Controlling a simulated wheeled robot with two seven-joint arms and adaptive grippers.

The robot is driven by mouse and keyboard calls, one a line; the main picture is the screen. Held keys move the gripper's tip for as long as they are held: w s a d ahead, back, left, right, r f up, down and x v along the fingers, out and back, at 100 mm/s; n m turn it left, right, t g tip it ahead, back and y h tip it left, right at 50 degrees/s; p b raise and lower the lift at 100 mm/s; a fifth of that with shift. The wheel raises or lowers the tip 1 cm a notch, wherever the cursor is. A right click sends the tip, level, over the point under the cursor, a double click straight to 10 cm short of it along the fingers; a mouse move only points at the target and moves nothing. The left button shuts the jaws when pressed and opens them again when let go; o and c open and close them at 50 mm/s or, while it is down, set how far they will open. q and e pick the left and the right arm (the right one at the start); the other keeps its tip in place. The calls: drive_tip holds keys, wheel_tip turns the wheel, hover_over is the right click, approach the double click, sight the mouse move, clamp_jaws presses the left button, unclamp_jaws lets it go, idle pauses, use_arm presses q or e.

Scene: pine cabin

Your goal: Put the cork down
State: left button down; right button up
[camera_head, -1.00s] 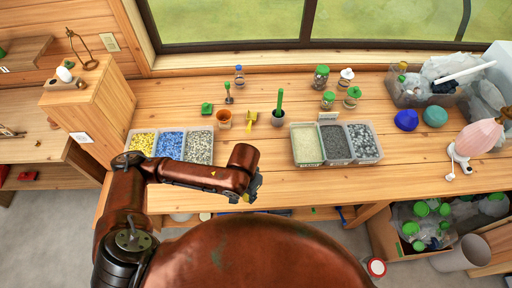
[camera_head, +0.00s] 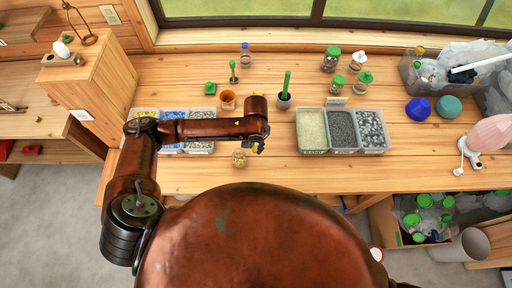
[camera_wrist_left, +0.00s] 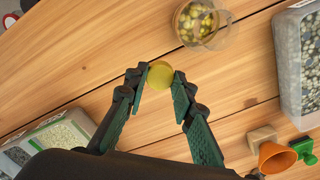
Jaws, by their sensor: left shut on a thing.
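The cork (camera_wrist_left: 160,75) is a small round yellowish piece held between the fingertips of my left gripper (camera_wrist_left: 159,80) in the left wrist view. The gripper is shut on it over bare wooden worktop; I cannot tell how high. In the head view my left gripper (camera_head: 257,148) is at the end of the rust-coloured arm, near the front part of the bench, and the cork is hard to make out there. A small glass jar (camera_head: 238,158) with yellow-green contents stands just left of the gripper. It also shows in the left wrist view (camera_wrist_left: 199,21), apart from the cork. My right gripper is out of view.
A tray of three grain and gravel bins (camera_head: 313,149) stands to the right; similar bins (camera_head: 200,148) lie left, partly behind my arm. An orange pot (camera_head: 228,100), a grey pot with a green stick (camera_head: 284,102) and green-lidded jars (camera_head: 332,58) stand farther back. Bare wood lies in front.

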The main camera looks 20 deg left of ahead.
sight(256, 148)
use_arm(q)
drive_tip(key=shift+w+a+f, duration=0.2)
drive_tip(key=shift+w+f, duration=0.75)
drive_tip(key=shift+f, duration=0.25)
drive_tip(key=shift+s+f, duration=0.1)
drive_tip(key=shift+f, duration=1.3)
drive_tip(key=c, duration=1.6)
unclamp_jaws()
drive_tip(key=shift+f, duration=0.1)
wheel_tip(256, 148, up, 12)
drive_tip(key=shift+r, duration=0.15)
